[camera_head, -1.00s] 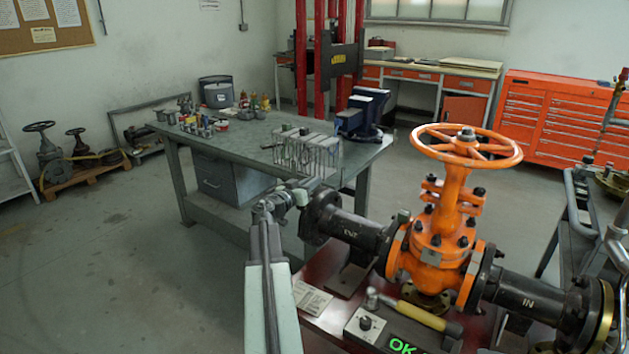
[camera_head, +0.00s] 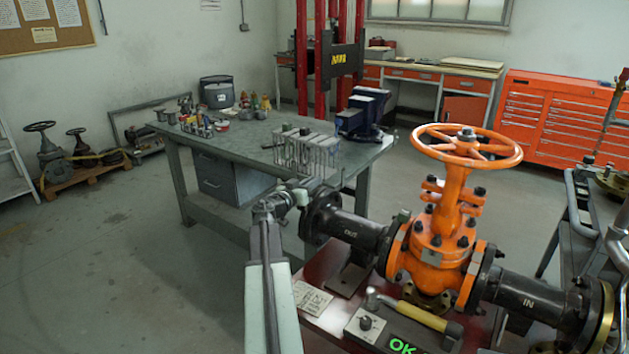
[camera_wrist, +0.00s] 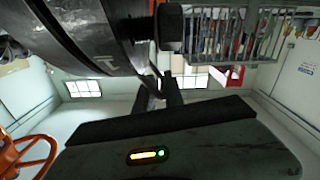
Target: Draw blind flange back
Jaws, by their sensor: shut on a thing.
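The orange gate valve (camera_head: 437,235) stands on a dark red bench, with a dark pipe stub (camera_head: 357,231) on its left. The dark round blind flange (camera_head: 318,217) is at the left end of that stub. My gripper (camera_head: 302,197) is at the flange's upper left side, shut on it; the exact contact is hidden. In the wrist view the dark flange edge (camera_wrist: 95,45) fills the upper left, with a dark bolt head (camera_wrist: 171,27) beside it. I cannot tell whether a gap separates the flange from the stub's face.
A grey workbench (camera_head: 235,140) with a tool rack (camera_head: 305,150) and blue vise (camera_head: 363,112) stands behind.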

